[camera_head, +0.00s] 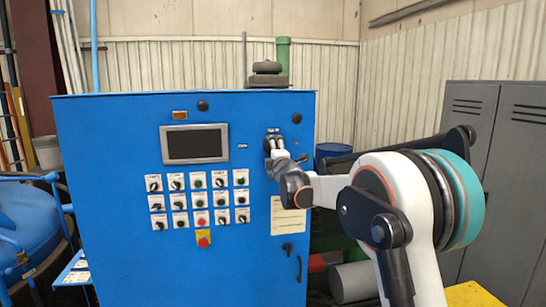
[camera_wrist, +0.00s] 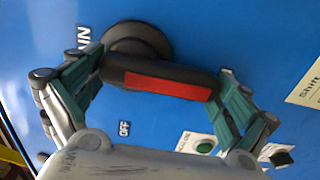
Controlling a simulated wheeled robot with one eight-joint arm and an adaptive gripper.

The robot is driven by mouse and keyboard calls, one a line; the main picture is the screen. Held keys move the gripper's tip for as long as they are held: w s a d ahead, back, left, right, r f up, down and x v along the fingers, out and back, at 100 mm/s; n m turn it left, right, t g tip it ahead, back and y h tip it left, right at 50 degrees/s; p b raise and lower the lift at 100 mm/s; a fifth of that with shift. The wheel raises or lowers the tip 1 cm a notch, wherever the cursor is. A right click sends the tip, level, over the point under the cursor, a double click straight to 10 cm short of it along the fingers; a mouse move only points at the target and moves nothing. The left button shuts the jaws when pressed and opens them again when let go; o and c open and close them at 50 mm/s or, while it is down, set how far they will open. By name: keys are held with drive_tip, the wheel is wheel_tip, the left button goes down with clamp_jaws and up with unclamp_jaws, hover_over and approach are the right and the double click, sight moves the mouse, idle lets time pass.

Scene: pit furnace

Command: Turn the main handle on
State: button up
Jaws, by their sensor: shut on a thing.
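The main handle (camera_wrist: 165,82) is a black rotary lever with a red stripe and a round black base, mounted on the blue control cabinet (camera_head: 110,120). In the wrist view my gripper (camera_wrist: 162,78) has one finger near the handle's base end and the other at its free end, closed onto it. In the head view my gripper (camera_head: 277,148) is at the cabinet's upper right and hides most of the handle.
The cabinet carries a dark screen (camera_head: 194,144), rows of knobs and buttons, and a red emergency button (camera_head: 203,242). A paper notice (camera_head: 288,216) is below my gripper. Grey lockers (camera_head: 470,120) stand at right and a blue round vessel (camera_head: 30,220) at left.

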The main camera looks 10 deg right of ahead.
idle(0.4)
drive_tip(key=o, duration=1.1)
drive_tip(key=s, duration=1.2)
drive_tip(key=shift+f, duration=0.1)
